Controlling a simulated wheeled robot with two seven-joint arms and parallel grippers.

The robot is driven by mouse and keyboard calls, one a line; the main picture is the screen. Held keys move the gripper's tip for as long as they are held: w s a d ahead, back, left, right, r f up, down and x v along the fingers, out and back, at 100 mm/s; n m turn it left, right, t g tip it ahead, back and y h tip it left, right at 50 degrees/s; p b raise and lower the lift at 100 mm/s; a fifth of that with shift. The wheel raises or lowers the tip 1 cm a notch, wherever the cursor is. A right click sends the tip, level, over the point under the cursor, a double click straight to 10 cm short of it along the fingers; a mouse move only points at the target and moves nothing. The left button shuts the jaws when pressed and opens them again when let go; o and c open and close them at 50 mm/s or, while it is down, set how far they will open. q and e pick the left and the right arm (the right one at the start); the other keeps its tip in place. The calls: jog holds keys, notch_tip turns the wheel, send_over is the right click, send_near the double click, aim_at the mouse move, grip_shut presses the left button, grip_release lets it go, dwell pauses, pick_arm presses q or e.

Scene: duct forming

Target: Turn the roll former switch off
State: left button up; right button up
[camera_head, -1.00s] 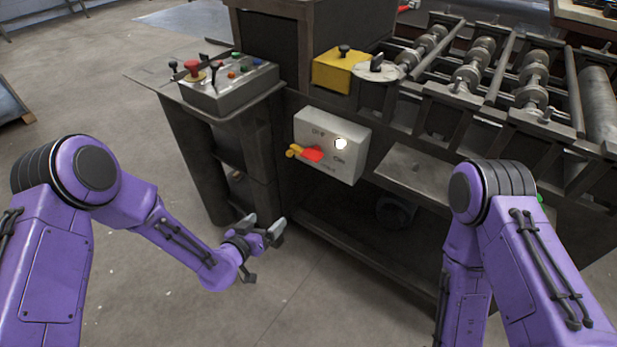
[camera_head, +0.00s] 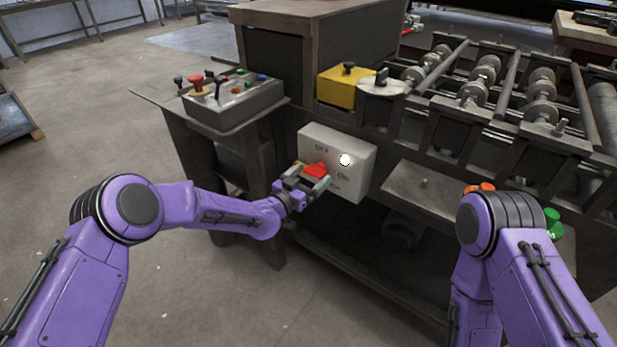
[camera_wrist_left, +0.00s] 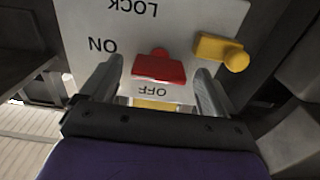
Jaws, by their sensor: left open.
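The switch box (camera_head: 334,140) is a pale grey box with OFF and ON lettering on the front of the machine. Its red switch handle (camera_head: 316,170) shows also in the left wrist view (camera_wrist_left: 158,67), where a yellow lever (camera_wrist_left: 222,51) sits beside it. In that view OFF, ON and LOCK appear upside down. My left gripper (camera_head: 310,176) is at the box, open, with one finger on each side of the red handle (camera_wrist_left: 160,74). I cannot tell whether the fingers touch it. My right gripper is out of view; only my right arm shows.
A control panel (camera_head: 232,105) with several buttons stands on the bench above left. A yellow box (camera_head: 338,88) and rollers (camera_head: 480,80) sit on top of the machine. Green (camera_head: 553,222) and orange (camera_head: 480,187) buttons show near my right arm.

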pick_arm(q)
jog(key=c, duration=1)
jog(key=shift+a, duration=0.15)
jog(key=shift+c, duration=0.3)
